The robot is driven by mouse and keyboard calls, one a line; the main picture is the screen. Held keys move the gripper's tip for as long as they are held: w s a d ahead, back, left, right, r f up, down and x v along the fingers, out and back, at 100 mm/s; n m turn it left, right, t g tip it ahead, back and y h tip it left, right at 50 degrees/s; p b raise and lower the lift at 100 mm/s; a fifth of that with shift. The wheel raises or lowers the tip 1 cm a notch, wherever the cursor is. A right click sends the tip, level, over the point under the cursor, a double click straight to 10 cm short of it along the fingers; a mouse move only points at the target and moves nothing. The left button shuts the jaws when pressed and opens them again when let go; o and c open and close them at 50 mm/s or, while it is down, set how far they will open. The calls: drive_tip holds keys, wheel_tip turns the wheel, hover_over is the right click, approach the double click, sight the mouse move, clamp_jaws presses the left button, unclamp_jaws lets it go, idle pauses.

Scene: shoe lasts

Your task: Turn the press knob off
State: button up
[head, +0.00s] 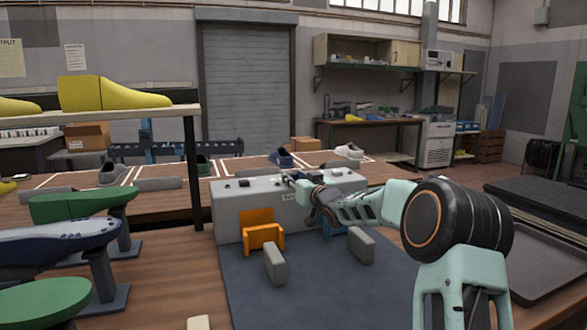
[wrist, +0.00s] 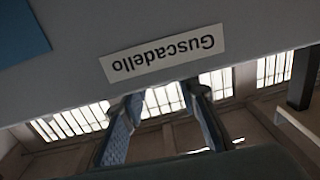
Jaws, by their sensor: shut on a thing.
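The press is a long grey box (head: 228,215) with small dark controls on its top, at the back of the blue-grey mat. My gripper (head: 290,179) reaches over the press's top near its front edge, above a white label. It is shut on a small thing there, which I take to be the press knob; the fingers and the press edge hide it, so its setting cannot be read. In the wrist view, the two blue-padded fingers of my gripper (wrist: 165,103) meet the edge of the grey press (wrist: 70,85), next to the upside-down label "Guscadello" (wrist: 163,54).
An orange bracket (head: 263,236) and two grey blocks (head: 274,264) (head: 361,245) stand in front of the press. Green shoe lasts (head: 80,204) stand on the left. A dark tray (head: 550,265) lies at the right. The mat's front (head: 310,300) is clear.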

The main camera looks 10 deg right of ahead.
drive_tip(key=shift+w+d+r+n+g+y+p, duration=0.15)
drive_tip(key=shift+n+y+p, duration=0.3)
drive_tip(key=shift+p, duration=1.05)
drive_tip(key=shift+s+r+n+g+y+p, duration=0.1)
drive_tip(key=shift+n+g+y+p, duration=0.3)
drive_tip(key=shift+p, duration=1.05)
drive_tip(key=shift+w+d+r+n+t+y+p, duration=0.2)
drive_tip(key=shift+y+p, duration=0.45)
drive_tip(key=shift+p, duration=0.85)
drive_tip(key=shift+s+f+n+g+y+p, duration=0.1)
drive_tip(key=shift+f+n+g+y+p, duration=0.4)
drive_tip(key=shift+p, duration=1.4)
drive_tip(key=shift+r, duration=0.1)
drive_tip(key=o, duration=1.1)
drive_tip(key=shift+o, duration=0.2)
drive_tip(key=v, duration=1.2)
